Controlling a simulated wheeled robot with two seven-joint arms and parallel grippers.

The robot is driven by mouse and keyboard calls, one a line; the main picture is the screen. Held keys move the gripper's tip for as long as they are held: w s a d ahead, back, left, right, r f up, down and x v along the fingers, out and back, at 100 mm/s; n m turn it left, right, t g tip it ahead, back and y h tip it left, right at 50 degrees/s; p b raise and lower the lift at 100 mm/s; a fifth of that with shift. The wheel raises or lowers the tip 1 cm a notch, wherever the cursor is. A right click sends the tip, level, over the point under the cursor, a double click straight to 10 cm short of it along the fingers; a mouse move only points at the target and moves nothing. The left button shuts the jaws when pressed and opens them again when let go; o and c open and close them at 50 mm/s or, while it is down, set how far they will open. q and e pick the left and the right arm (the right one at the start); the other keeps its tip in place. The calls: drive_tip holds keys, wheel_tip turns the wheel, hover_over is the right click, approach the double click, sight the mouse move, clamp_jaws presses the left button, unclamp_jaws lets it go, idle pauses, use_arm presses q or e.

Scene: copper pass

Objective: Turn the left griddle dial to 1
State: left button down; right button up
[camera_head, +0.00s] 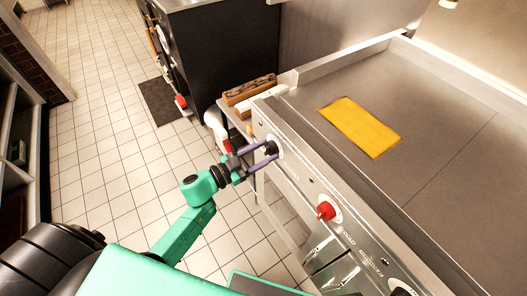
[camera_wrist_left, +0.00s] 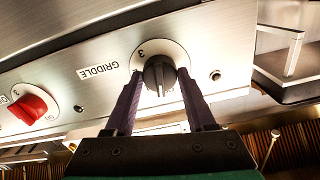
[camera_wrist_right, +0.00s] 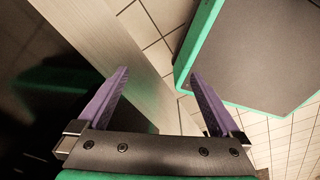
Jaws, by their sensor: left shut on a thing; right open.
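The left griddle dial (camera_head: 271,148) is a dark grey knob on a round white plate at the far end of the griddle's front panel. It also shows in the left wrist view (camera_wrist_left: 159,74), beside the "GRIDDLE" label, with a "3" readable on the plate. The number 1 cannot be made out, and I cannot tell the exact setting. My left gripper (camera_wrist_left: 160,76) is shut on the dial, with one purple finger on each side. My right gripper (camera_wrist_right: 159,73) is open and empty, seen only in its own wrist view, away from the dial.
A red knob (camera_head: 326,211) sits further along the steel panel. A yellow cloth (camera_head: 360,127) lies flat on the griddle top (camera_head: 440,150). A wooden block (camera_head: 250,88) stands beyond the griddle's far end. The tiled floor to the left is mostly clear.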

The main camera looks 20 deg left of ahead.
use_arm(q)
drive_tip(key=m, duration=0.4)
drive_tip(key=shift+f, duration=0.1)
drive_tip(key=m+b, duration=0.1)
drive_tip(key=m, duration=0.2)
drive_tip(key=shift+m, duration=0.3)
idle(0.3)
drive_tip(key=shift+c, duration=1.2)
unclamp_jaws()
drive_tip(key=b+v, duration=0.1)
drive_tip(key=v, duration=1.3)
drive_tip(key=shift+s, duration=0.3)
